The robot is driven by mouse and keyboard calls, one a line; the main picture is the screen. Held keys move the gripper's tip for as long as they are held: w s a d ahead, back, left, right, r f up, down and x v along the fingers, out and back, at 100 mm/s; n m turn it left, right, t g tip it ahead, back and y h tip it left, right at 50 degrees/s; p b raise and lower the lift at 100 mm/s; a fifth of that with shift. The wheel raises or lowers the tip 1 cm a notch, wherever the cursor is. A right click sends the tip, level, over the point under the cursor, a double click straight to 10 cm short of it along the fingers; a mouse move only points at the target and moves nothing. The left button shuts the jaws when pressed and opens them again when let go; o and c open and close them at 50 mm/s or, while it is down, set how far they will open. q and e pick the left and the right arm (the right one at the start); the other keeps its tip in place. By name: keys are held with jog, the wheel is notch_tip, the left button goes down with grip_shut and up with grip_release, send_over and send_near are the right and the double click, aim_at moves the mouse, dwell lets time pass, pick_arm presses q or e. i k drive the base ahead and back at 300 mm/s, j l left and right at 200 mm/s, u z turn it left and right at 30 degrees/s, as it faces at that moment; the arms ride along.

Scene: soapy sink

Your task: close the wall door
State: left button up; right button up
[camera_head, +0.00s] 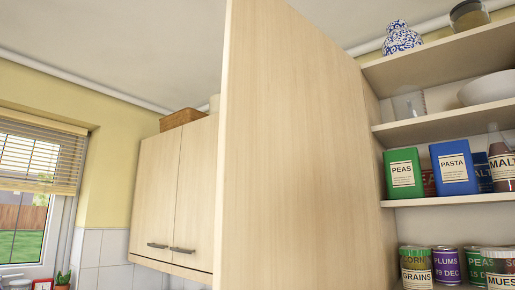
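A tall pale wooden wall door (290,150) stands open in the middle of the head view, swung out toward me from the left side of an open wall cupboard. The cupboard's shelves (450,126) show to its right. The door's near edge runs from the top of the view to the bottom, and its handle is not visible. Neither of my grippers shows in the view.
The shelves hold a green peas box (403,173), a blue pasta box (454,167), a white bowl (488,88), a patterned jar (402,38) and several tins. A shut double-door cupboard (175,195) with a basket (182,119) on top hangs left, beside a window (35,180).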

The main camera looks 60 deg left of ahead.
aim_at(296, 207)
jog(key=k+j, duration=0.1)
jog(key=j, duration=0.3)
jog(key=j+z, duration=0.1)
jog(key=j, duration=0.35)
jog(key=k+j, duration=0.15)
jog(key=j, duration=0.25)
jog(key=k+j+z, duration=0.1)
jog(key=j, duration=0.3)
